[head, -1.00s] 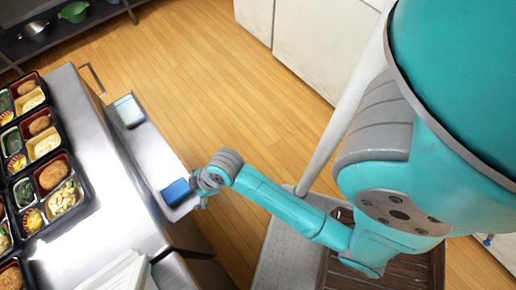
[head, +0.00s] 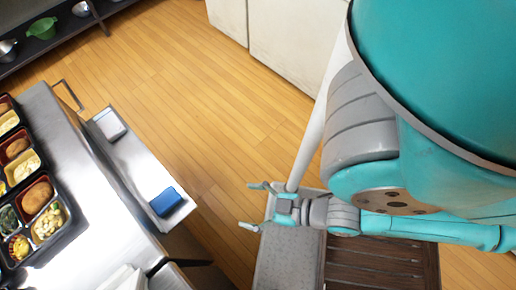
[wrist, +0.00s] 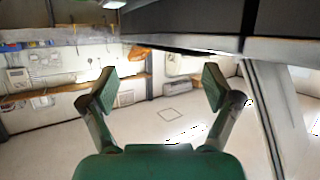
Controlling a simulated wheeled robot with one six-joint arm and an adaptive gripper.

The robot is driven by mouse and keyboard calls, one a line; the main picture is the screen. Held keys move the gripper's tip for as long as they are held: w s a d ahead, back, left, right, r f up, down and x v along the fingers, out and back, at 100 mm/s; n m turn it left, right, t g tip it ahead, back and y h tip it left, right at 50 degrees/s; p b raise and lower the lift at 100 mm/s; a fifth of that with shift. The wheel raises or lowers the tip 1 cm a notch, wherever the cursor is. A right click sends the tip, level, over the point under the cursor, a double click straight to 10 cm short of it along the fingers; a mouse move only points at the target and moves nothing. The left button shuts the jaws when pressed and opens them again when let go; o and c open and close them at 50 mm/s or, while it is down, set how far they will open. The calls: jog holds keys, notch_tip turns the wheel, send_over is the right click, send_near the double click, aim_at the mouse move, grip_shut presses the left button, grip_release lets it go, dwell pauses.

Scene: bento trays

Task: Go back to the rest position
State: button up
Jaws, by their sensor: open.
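My gripper (head: 256,206) is open and empty in the head view. It is over my own base, right of the side shelf and clear of the counter. In the wrist view its two fingers (wrist: 157,92) are spread wide with nothing between them. The wrist camera looks out across the room, with floor and walls beyond the fingers.
A metal counter (head: 110,190) at left holds several filled bento trays (head: 42,207). A lower side shelf (head: 140,160) carries a blue box (head: 166,201) and a white-topped box (head: 110,124). Wooden floor (head: 200,90) is open. White cabinets (head: 290,40) stand behind.

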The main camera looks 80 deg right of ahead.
jog(key=shift+s+a+r+t, duration=0.15)
jog(key=shift+s+r, duration=0.2)
jog(key=shift+r, duration=0.2)
jog(key=shift+s+d+r+t, duration=0.1)
jog(key=shift+s+r, duration=0.2)
jog(key=shift+r, duration=0.3)
jog(key=shift+s+a+r+t, duration=0.15)
jog(key=shift+s+r, duration=0.2)
jog(key=shift+r, duration=0.2)
